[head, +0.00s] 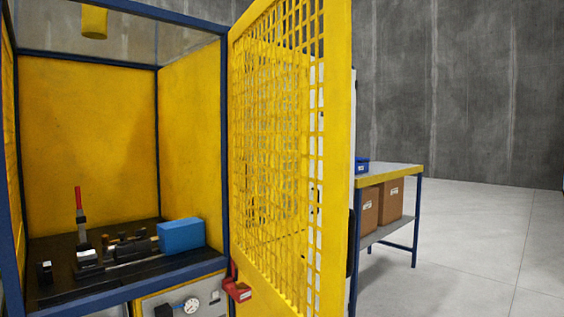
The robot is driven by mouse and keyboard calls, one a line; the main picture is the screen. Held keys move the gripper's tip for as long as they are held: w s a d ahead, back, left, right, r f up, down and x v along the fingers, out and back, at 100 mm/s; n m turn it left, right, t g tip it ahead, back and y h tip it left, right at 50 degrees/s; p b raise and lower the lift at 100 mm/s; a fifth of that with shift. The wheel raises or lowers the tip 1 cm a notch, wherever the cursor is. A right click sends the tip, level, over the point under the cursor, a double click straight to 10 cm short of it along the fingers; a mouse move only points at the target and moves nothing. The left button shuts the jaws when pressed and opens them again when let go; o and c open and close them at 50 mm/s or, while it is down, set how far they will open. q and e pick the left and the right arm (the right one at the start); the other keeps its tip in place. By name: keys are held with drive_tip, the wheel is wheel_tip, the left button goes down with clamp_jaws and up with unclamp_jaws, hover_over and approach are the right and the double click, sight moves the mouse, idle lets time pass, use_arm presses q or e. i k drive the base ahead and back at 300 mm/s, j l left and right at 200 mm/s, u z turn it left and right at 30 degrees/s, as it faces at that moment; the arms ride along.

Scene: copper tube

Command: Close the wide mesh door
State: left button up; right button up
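The wide yellow mesh door (341,130) stands open in the head view. It swings out toward me from the right side of a blue-framed cabinet (224,150) with yellow inner walls. The front opening of the cabinet is uncovered. A red latch-like part (238,290) sits low near the hinge side of the door. Neither of my grippers shows in this view.
Inside the cabinet are a blue block (181,235), a red-handled clamp (79,198) and dark fixtures on a black bed. A gauge (191,305) is below. Behind the door, a table (393,170) has cardboard boxes (391,200) on its shelf. The floor at right is clear.

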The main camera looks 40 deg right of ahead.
sight(337, 229)
drive_tip(key=l+u, duration=0.1)
drive_tip(key=l, duration=2.5)
